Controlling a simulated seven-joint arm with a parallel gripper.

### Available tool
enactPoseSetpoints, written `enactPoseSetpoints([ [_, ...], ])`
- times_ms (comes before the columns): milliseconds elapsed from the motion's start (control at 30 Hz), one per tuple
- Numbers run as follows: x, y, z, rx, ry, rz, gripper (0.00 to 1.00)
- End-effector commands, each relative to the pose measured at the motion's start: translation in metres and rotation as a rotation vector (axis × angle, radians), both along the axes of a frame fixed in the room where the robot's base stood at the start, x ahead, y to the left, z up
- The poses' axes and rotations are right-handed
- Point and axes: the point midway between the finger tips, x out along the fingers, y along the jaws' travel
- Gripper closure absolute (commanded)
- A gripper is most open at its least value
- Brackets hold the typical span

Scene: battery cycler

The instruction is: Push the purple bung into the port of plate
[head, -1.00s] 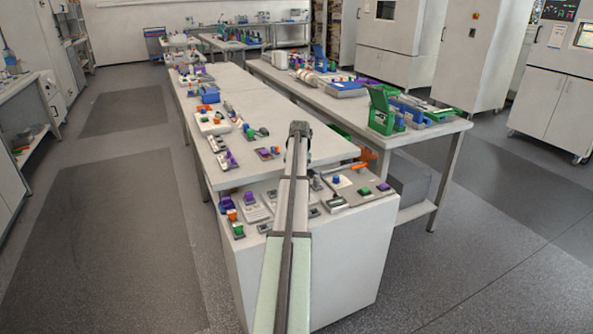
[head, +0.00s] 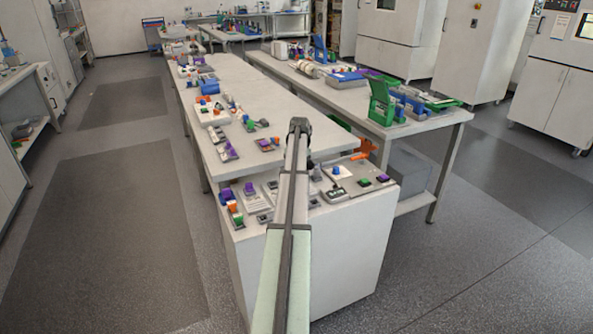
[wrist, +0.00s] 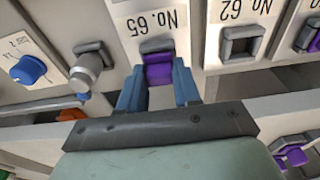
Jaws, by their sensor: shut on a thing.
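In the wrist view, my gripper (wrist: 158,92) has two blue fingers closed on the sides of a purple bung (wrist: 158,72). The bung is at the square grey port (wrist: 157,45) of the white plate marked No. 65 (wrist: 128,20). Its far end meets the port's rim; I cannot tell how far it is inside. In the head view my arm hides the gripper, this bung and the port.
To the right in the wrist view is an empty grey port (wrist: 240,44) on the No. 62 plate (wrist: 215,55). To the left are a grey cylindrical fitting (wrist: 88,66) and a blue knob (wrist: 28,69). Another purple piece (wrist: 293,155) is at lower right.

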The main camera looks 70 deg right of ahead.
Motion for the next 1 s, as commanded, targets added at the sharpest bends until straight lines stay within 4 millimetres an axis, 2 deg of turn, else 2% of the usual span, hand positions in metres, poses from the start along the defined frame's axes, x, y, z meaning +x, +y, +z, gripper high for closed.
enactPoseSetpoints([
  [200, 0.000, 0.000, -0.003, 0.000, 0.000, 0.000, 0.96],
  [233, 0.000, 0.000, -0.003, 0.000, 0.000, 0.000, 0.65],
  [500, 0.000, 0.000, -0.002, 0.000, 0.000, 0.000, 0.39],
  [833, 0.000, 0.000, 0.000, 0.000, 0.000, 0.000, 0.38],
  [1000, -0.002, 0.001, 0.019, -0.003, -0.001, 0.000, 0.38],
])
